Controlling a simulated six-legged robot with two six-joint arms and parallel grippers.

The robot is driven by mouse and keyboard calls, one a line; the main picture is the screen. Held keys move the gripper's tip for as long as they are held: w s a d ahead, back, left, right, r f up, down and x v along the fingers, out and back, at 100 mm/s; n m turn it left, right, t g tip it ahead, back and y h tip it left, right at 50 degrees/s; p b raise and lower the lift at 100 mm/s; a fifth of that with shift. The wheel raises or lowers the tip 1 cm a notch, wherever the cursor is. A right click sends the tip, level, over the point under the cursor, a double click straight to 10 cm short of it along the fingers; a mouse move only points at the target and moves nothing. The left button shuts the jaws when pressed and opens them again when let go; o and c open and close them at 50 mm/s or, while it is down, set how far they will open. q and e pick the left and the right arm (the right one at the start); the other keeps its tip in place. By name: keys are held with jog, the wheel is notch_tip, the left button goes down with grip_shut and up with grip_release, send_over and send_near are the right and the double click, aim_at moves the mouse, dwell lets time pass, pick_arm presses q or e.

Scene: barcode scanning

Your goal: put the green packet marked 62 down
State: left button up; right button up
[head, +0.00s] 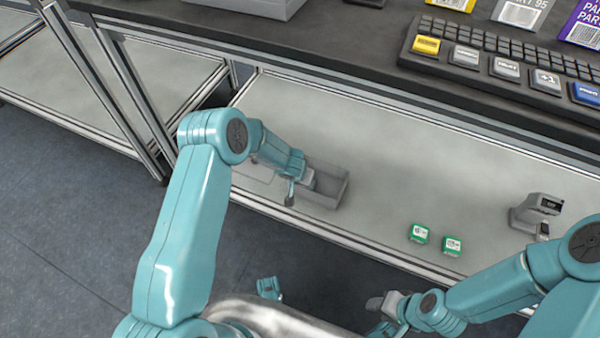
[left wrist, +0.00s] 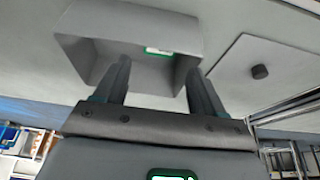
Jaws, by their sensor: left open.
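My left gripper (head: 294,188) is at the near side of a grey open-topped bin (head: 341,192) on the lower shelf. In the left wrist view its two fingers (left wrist: 158,68) are apart, with nothing between them, and point into the bin (left wrist: 78,55). A green and white packet (left wrist: 158,51) lies inside the bin, beyond the fingertips; its number is not readable. Two other green packets, one on the left (head: 418,233) and one on the right (head: 452,246), sit on the shelf; their markings are too small to read. My right gripper (head: 384,304) is low at the front, its jaws unclear.
A grey scanner (head: 536,212) stands on the shelf (head: 400,170) at the right. A flat panel with a dark knob (left wrist: 259,72) lies beside the bin. The upper worktop, with a keyboard (head: 500,60) and labels, overhangs the shelf. The shelf between bin and packets is clear.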

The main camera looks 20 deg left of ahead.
pick_arm(q)
jog(key=s+d+r+g+h, duration=0.1)
jog(key=s+d, duration=0.1)
jog(key=s, duration=0.8)
jog(key=s+d+r+n+g+h, duration=0.1)
jog(key=s+d+r, duration=0.1)
jog(key=s, duration=0.8)
jog(key=s+d+r+n+g+h, duration=0.1)
jog(key=s+d, duration=0.3)
jog(key=s, duration=0.5)
jog(key=shift+s+d+r+g+h+p, duration=0.25)
jog(key=shift+s+g+h+p, duration=0.15)
jog(key=shift+g, duration=0.2)
notch_tip(320, 180, up, 26)
jog(key=p, duration=2.6)
jog(key=shift+r+p, duration=0.25)
jog(key=shift+p, duration=0.1)
jog(key=shift+d, duration=0.15)
